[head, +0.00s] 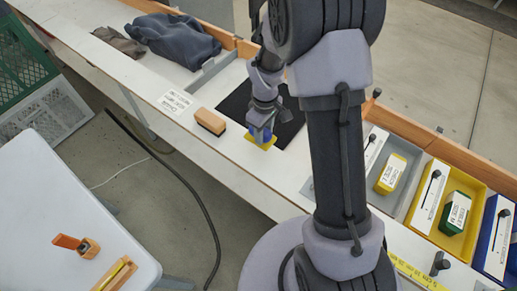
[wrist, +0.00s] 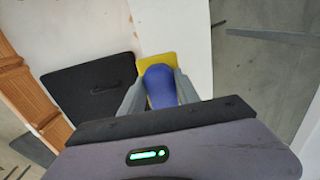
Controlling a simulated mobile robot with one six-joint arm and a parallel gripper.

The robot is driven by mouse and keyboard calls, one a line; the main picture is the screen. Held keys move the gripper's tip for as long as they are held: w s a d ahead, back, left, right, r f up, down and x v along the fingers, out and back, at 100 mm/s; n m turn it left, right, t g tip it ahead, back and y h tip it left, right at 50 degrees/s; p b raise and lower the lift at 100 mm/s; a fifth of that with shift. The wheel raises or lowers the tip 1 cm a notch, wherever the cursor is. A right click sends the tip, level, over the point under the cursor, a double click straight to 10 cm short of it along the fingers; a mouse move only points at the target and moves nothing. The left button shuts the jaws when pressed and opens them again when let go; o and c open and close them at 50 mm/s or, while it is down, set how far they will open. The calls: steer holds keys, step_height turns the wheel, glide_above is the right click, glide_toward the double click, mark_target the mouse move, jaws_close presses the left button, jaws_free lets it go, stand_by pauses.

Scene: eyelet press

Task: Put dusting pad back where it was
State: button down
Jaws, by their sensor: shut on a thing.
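The dusting pad, a yellow pad with a rounded blue handle (wrist: 160,84), is in my gripper (head: 262,131). The fingers are shut on the blue handle, one on each side, as the wrist view shows. In the head view the yellow pad (head: 257,143) is at the white bench's front side, beside the near edge of a black mat (head: 237,101). In the wrist view the mat (wrist: 75,88) lies just left of the pad. I cannot tell whether the pad touches the bench. My gripper and wrist hide part of the mat in the head view.
A wooden brush (head: 209,123) stands left of the pad, near a printed label (head: 175,101). Grey cloth (head: 175,38) lies farther left. Bins with boxes, such as the yellow bin (head: 465,232), line the right. A white table (head: 50,205) is at front left.

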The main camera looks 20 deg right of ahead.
steer(key=shift+s+a+f, duration=0.15)
steer(key=shift+s+a, duration=0.6)
steer(key=shift+a, duration=0.1)
steer(key=f, duration=0.1)
steer(key=f+b, duration=0.2)
steer(key=shift+s+a+f, duration=0.25)
steer(key=shift+a+f, duration=0.05)
steer(key=shift+f, duration=0.1)
steer(key=shift+r, duration=0.2)
steer(key=c, duration=0.9)
jaws_free()
steer(key=shift+f, duration=0.2)
